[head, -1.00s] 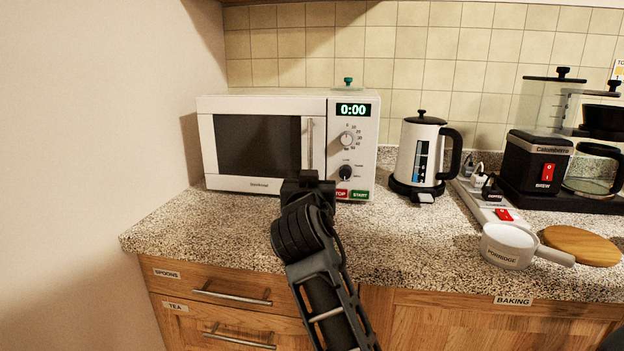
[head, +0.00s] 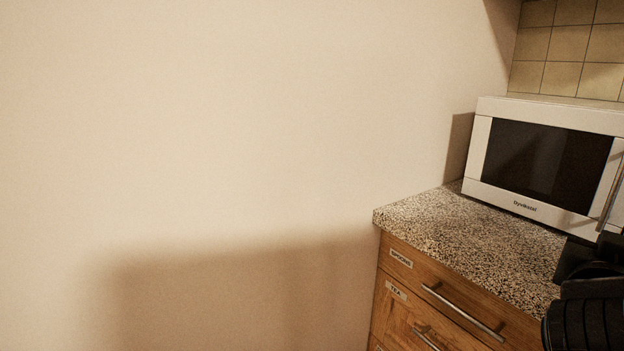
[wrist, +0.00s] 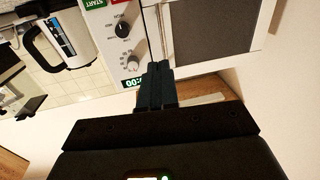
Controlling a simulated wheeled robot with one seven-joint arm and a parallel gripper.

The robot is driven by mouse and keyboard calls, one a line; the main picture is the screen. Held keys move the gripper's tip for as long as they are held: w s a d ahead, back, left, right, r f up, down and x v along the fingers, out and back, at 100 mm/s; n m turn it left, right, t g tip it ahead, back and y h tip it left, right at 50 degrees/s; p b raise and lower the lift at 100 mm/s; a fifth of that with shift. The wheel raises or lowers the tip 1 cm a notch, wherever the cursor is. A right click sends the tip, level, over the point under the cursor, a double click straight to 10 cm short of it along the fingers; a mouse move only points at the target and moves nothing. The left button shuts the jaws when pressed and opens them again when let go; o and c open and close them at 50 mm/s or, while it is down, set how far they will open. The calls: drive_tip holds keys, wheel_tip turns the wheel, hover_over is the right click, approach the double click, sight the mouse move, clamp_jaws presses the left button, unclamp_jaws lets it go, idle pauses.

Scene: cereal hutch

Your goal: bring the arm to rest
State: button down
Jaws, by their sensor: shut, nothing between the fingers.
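My gripper (wrist: 157,82) shows in the wrist view, its dark fingers together with nothing between them. It is in front of the white microwave (wrist: 122,45), near its control panel and door handle; I cannot tell whether it touches. In the head view my dark arm is cut off at the lower right edge, and the fingertips are not visible there. The microwave (head: 545,155) stands at the right on the speckled counter (head: 470,245), its door closed.
Below the counter are wooden drawers (head: 470,300) labelled spoons and tea, with metal handles. A plain wall (head: 220,140) fills the left of the head view. The wrist view shows the kettle (wrist: 62,40) beside the microwave. The counter before the microwave looks clear.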

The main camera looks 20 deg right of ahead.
drive_tip(key=s+a+f+n+t+y+p, duration=0.1)
drive_tip(key=s+a+f+n+t+y, duration=0.3)
drive_tip(key=a+f+n+y, duration=0.3)
drive_tip(key=s+a+f+n+t+y+p, duration=0.25)
drive_tip(key=a+f+n+y, duration=0.2)
drive_tip(key=a+f, duration=0.4)
drive_tip(key=s+a+r+y+p, duration=0.1)
drive_tip(key=s+a+y, duration=0.1)
drive_tip(key=s+a, duration=0.4)
drive_tip(key=s+a+r+n+y, duration=0.1)
drive_tip(key=s+a, duration=0.5)
drive_tip(key=s, duration=0.7)
drive_tip(key=shift+s+r+y+p, duration=0.2)
drive_tip(key=shift+r+y+p, duration=0.15)
drive_tip(key=shift+r+y, duration=0.4)
drive_tip(key=c, duration=1.8)
unclamp_jaws()
drive_tip(key=shift+f+t, duration=0.15)
drive_tip(key=shift+t, duration=0.1)
